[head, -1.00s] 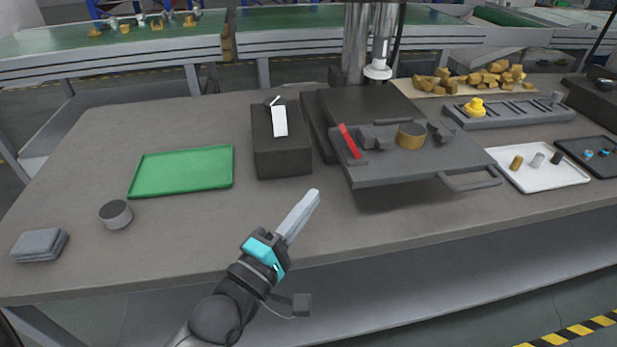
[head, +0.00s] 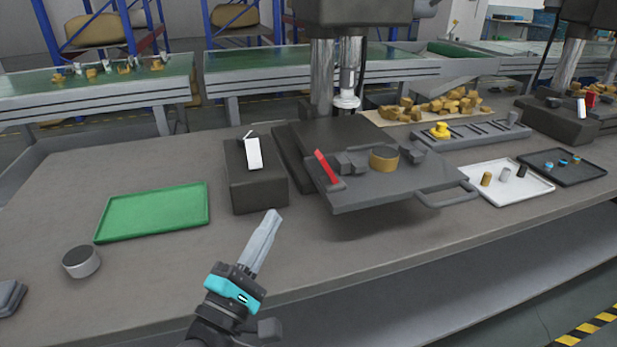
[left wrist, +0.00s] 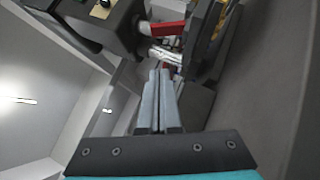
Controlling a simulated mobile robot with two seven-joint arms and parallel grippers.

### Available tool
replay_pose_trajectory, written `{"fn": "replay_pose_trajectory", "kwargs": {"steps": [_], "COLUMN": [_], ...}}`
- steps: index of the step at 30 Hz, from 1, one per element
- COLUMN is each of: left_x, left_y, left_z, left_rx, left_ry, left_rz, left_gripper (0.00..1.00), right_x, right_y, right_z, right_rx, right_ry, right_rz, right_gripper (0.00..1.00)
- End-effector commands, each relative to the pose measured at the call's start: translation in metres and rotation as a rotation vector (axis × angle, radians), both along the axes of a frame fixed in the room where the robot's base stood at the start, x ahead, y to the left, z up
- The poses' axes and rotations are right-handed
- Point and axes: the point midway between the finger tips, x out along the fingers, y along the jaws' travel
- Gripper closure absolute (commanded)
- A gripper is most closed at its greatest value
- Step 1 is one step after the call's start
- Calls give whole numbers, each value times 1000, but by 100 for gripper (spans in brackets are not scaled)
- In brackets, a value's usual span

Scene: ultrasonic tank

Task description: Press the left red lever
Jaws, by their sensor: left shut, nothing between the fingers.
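A red lever (head: 326,167) stands tilted at the left edge of a dark fixture plate (head: 390,192) on the nearer machine. My left gripper (head: 272,215) is shut and empty. In the head view it shows in front of the dark block with the white switch, left of and lower than the red lever, apart from it. In the left wrist view the shut fingers (left wrist: 160,75) point toward the machine, with a red part (left wrist: 168,28) beyond their tips. I cannot tell whether that is this lever. My right gripper is not in view.
A dark block (head: 258,190) with a white switch (head: 253,153) stands left of the plate. A green tray (head: 155,212) and a grey cylinder (head: 81,262) lie farther left. A plate handle (head: 448,198) juts forward. A second machine with another red part (head: 590,99) stands far right.

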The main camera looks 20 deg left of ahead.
Motion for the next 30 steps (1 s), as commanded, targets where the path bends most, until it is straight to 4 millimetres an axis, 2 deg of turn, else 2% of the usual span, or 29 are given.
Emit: {"fn": "replay_pose_trajectory", "kwargs": {"steps": [11,16,24,30], "left_x": [54,76,91,93], "left_y": [-7,-10,-34,-39], "left_z": [20,27,42,45], "left_rx": [-1,-2,-2,0], "left_ry": [-4,-3,0,0], "left_rz": [1,1,1,1], "left_gripper": [100,100,100,100], "right_x": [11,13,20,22], "right_y": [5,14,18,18], "right_z": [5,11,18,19], "right_rx": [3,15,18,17], "right_ry": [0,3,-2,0], "right_rz": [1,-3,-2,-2], "right_gripper": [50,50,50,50]}}
